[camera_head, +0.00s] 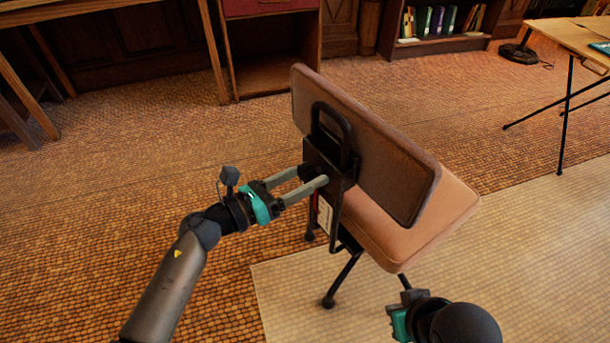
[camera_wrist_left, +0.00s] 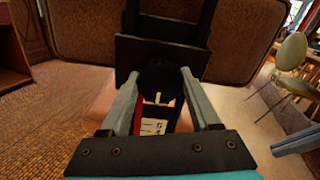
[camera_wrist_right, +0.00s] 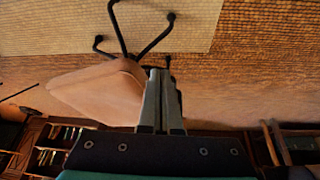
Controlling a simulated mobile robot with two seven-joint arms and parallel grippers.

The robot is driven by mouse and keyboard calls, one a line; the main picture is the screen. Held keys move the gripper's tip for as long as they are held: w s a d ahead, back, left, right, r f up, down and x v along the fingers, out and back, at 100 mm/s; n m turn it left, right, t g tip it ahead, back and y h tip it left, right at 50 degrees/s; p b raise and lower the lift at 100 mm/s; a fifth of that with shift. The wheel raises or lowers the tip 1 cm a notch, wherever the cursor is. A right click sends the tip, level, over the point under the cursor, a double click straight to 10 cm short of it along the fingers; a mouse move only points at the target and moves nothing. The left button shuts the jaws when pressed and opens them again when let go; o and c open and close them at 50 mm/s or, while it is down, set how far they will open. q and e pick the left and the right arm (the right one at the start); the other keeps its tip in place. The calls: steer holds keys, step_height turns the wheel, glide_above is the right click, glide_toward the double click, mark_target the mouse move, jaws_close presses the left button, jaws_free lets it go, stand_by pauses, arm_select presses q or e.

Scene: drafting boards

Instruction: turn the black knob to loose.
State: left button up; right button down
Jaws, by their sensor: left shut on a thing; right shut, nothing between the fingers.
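The black knob (camera_wrist_left: 158,76) sits on the dark bracket behind the chair's backrest (camera_head: 365,145). My left gripper (camera_head: 314,177) is shut on it, with one finger on each side in the left wrist view. A pale mark on the knob points down towards a white label (camera_wrist_left: 153,127) with a red strip beside it; its writing is too small to read. Much of the knob is hidden by the fingers in the head view.
The chair stands on black legs (camera_head: 342,280) at the edge of a pale mat (camera_head: 520,260). A wooden table (camera_head: 575,38) is at the far right, shelves (camera_head: 440,42) are at the back. The floor left of the chair is clear.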

arm_select(q)
steer(key=shift+c, duration=0.5)
